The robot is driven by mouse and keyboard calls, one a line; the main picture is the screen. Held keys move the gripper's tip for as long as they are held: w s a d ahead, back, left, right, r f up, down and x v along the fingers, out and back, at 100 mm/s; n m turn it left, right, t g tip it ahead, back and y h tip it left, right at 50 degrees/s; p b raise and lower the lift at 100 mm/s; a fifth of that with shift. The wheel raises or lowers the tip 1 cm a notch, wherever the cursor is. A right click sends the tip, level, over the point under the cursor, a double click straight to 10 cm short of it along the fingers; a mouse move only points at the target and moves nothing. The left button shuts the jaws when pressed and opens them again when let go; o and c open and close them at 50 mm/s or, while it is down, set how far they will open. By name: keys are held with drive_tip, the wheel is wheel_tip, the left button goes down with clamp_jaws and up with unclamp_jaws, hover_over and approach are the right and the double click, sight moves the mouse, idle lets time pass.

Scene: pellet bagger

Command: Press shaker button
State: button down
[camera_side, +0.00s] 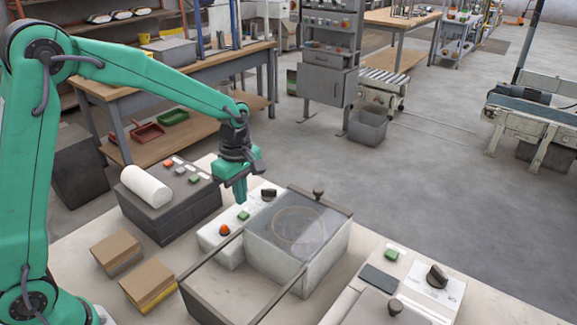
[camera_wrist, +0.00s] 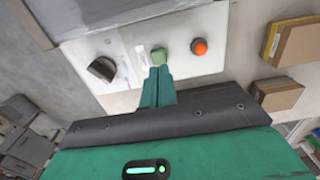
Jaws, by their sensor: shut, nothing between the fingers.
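A white control panel (camera_side: 236,230) on the front box of the lidded machine carries a green button (camera_side: 243,215), an orange-red button (camera_side: 224,230) and a black knob (camera_side: 268,194). My gripper (camera_side: 240,200) is shut and empty, pointing down just above the green button. In the wrist view, the tips of my gripper (camera_wrist: 161,70) lie right beside the green button (camera_wrist: 158,56); I cannot tell if they touch it. The orange-red button (camera_wrist: 199,47) is to the right and the black knob (camera_wrist: 102,69) to the left. No label is readable.
The machine's clear lid (camera_side: 300,230) is beside the panel. A grey box with buttons (camera_side: 170,205) bears a white roll (camera_side: 146,187). Brown cartons (camera_side: 148,284) lie at front left. Another panel (camera_side: 425,280) with a green button and knob stands at right.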

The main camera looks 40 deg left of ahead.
sight(243, 214)
drive_tip(key=shift+f, duration=1.85)
